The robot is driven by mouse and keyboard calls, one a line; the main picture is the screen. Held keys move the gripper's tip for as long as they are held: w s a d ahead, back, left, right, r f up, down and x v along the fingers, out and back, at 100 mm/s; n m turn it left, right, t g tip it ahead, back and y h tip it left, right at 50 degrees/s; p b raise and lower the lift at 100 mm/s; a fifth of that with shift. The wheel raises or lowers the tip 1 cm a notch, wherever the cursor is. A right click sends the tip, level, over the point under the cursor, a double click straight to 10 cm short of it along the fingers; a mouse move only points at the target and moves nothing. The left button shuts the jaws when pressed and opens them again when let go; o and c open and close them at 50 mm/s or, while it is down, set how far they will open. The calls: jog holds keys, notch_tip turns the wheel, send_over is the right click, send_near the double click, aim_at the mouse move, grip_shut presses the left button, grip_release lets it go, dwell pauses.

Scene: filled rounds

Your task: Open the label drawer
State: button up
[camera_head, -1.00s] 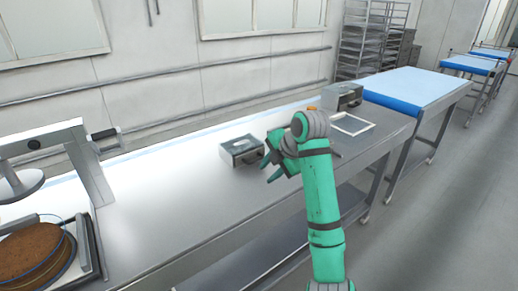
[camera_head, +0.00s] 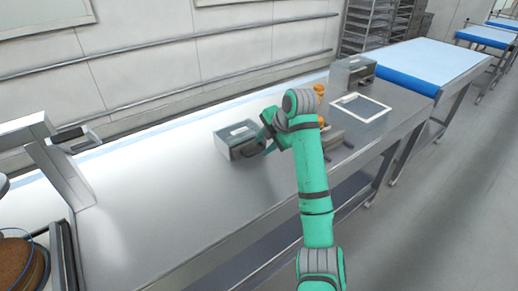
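A small grey metal box (camera_head: 236,133) with a pale label plate on top stands on the steel bench, left of my gripper. A dark handle (camera_head: 243,151) is on its front, and the front looks closed. My gripper (camera_head: 264,142) is at the right end of this handle, with its fingers apart. I cannot tell whether a finger touches the handle, and my wrist hides part of the view there. A second, similar grey box (camera_head: 351,73) with a handle stands farther back on the bench. No label tells which one is the label drawer.
The steel bench (camera_head: 160,193) is clear in front of the near box. A white-framed panel (camera_head: 362,107) lies on the right, near small orange and grey items partly behind my arm. A metal stand (camera_head: 62,165) is at the left. Blue-edged tables stand beyond.

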aim_at(257, 152)
jog(key=shift+x, duration=2.25)
jog(key=shift+a, duration=0.1)
jog(key=shift+w, duration=0.1)
grip_shut()
